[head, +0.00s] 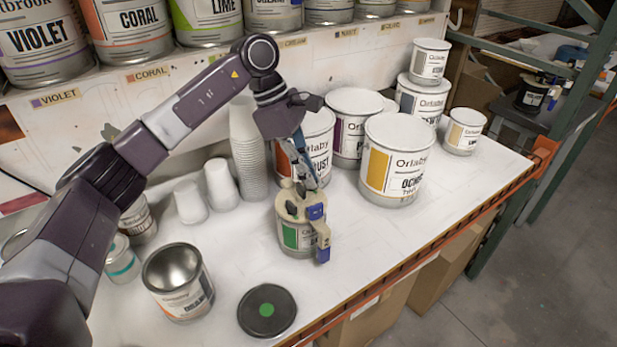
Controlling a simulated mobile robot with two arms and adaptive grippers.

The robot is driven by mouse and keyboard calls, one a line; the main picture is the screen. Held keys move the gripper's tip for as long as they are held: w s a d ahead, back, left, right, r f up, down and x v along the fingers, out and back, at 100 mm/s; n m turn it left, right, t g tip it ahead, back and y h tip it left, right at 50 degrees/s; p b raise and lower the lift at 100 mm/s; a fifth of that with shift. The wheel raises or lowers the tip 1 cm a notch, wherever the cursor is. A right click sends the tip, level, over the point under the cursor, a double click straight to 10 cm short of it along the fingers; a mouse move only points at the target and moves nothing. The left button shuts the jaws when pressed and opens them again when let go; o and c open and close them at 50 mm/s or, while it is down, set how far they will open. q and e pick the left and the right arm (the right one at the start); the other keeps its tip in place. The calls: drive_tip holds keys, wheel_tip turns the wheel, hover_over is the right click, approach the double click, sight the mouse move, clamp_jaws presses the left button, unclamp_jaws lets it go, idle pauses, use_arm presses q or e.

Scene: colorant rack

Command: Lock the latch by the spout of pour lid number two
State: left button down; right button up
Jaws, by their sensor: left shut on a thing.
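A beige pour lid (289,208) sits on a small can with a green label (291,236) near the middle of the table. Blue parts show on the lid's right side: one at the top (316,212) and one lower at the front, on a beige piece that sticks out to the right (323,247). No number on the lid can be read. My left gripper (310,180) points down from above and is shut at the top of the lid. Its fingers hide the part they hold, so I cannot tell which part it is. My right gripper is out of view.
Large white paint cans, one marked ochre (398,160), stand behind and to the right. Stacked cups (247,150) stand behind left.

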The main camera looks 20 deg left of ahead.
use_arm(q)
drive_tip(key=m, duration=0.1)
drive_tip(key=m+g, duration=0.1)
drive_tip(key=m, duration=0.1)
drive_tip(key=shift+w+d+r+m, duration=0.1)
drive_tip(key=shift+w+m, duration=0.05)
drive_tip(key=shift+m, duration=0.15)
drive_tip(key=shift+m+g+y, duration=0.4)
drive_tip(key=shift+m+g, duration=0.3)
drive_tip(key=shift+m, duration=0.7)
drive_tip(key=c, duration=2.1)
unclamp_jaws()
drive_tip(key=v, duration=0.7)
drive_tip(key=shift+w+r, duration=0.2)
drive_tip(key=shift+r, duration=0.15)
